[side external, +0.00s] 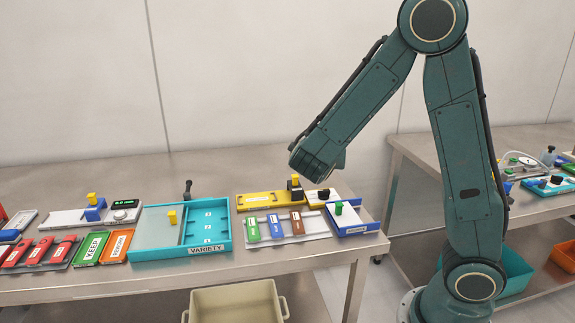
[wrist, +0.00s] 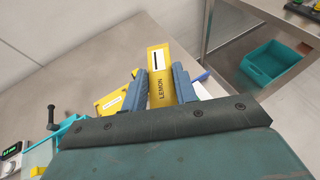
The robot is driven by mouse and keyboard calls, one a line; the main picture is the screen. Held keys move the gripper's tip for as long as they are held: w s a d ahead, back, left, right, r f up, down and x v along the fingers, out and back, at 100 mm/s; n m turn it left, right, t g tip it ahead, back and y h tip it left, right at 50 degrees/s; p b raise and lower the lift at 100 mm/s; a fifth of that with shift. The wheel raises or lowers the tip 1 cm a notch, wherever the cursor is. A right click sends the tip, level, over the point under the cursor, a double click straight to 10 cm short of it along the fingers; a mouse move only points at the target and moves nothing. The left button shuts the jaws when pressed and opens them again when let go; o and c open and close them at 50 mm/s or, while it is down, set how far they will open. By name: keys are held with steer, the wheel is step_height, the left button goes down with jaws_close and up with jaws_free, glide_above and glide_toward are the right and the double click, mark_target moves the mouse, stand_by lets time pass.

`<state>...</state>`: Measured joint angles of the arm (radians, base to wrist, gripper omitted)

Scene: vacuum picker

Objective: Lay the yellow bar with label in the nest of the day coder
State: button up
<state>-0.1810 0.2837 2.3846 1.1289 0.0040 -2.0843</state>
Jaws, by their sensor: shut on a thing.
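In the wrist view the yellow bar (wrist: 160,64) carries a LEMON label and a white patch with a black stripe near its far end. My gripper (wrist: 161,82) is shut on it, with one blue finger along each side. In the side view my gripper is hidden behind my arm's end, and I cannot make out the bar there. A long white device with a blue block, a dial and a black display (side external: 124,204) stands at the left; it may be the day coder. Its display also shows in the wrist view (wrist: 11,150), far from the bar. Its nest is not clear.
A teal VARIETY tray (side external: 207,249) stands mid-table. Right of it are a yellow fixture (side external: 257,201), a rack of coloured bars (side external: 290,240) and a white-blue box (side external: 354,226). A beige bin (side external: 237,303) is below the front edge.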

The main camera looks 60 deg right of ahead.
glide_above(317, 229)
steer(key=shift+s+f, duration=0.1)
steer(key=shift+f, duration=7.7)
steer(key=shift+f, duration=0.15)
steer(key=shift+f, duration=1.75)
steer(key=shift+f, duration=0.3)
steer(key=o, duration=1)
steer(key=shift+o, duration=0.2)
steer(key=shift+a+r, duration=0.1)
steer(key=v, duration=1.3)
steer(key=shift+s+a, duration=0.2)
steer(key=shift+s, duration=0.05)
steer(key=shift+r, duration=0.2)
